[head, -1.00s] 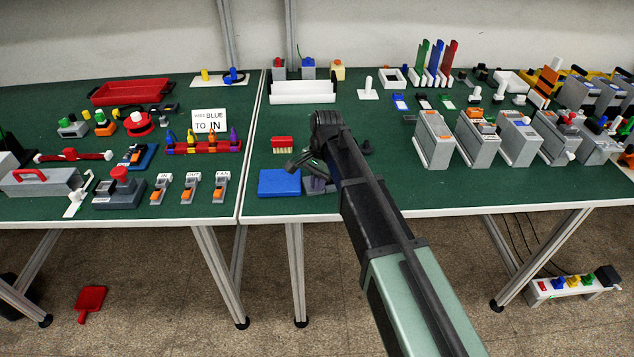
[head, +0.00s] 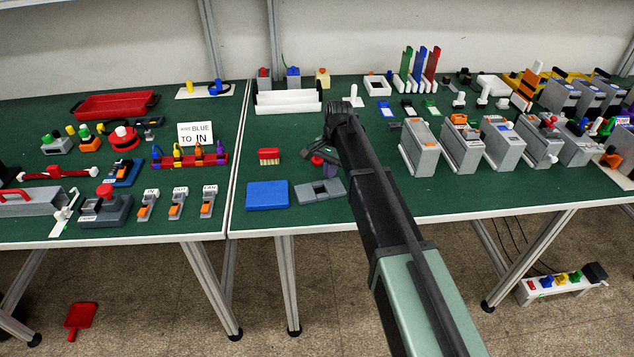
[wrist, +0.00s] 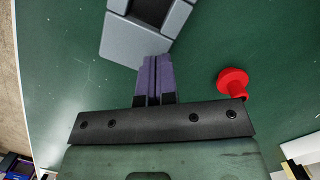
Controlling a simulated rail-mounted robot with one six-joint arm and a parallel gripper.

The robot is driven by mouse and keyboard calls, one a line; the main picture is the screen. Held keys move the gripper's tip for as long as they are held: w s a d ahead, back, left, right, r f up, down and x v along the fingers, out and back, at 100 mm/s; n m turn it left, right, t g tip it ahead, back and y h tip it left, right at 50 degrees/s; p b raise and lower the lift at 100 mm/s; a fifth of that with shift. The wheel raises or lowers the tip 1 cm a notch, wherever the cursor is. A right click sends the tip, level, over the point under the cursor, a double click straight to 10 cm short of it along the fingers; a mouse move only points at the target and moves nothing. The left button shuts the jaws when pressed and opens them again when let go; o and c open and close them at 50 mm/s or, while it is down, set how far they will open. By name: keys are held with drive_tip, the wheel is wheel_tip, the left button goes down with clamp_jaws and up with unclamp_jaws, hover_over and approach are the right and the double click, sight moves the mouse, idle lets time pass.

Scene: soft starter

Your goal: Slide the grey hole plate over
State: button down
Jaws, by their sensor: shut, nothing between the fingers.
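The grey hole plate (head: 306,195) lies flat on the green table top, just right of a blue block. A dark square opening shows in it. In the wrist view the plate (wrist: 126,40) is at the top, with part of it cut off by the frame edge. My gripper (head: 331,168) is behind the plate's far right part in the head view. Its purple fingers (wrist: 154,62) are together with nothing between them. Their tips overlap the plate's edge in the wrist view; I cannot tell whether they touch it.
A red knob (wrist: 232,80) stands close beside my fingers. The blue block (head: 267,195) is left of the plate, and a red-and-white brush-like piece (head: 269,156) is behind it. Grey modules (head: 419,147) stand to the right. Table in front of the plate is narrow.

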drive_tip(key=shift+w+d, duration=0.8)
drive_tip(key=shift+w, duration=0.3)
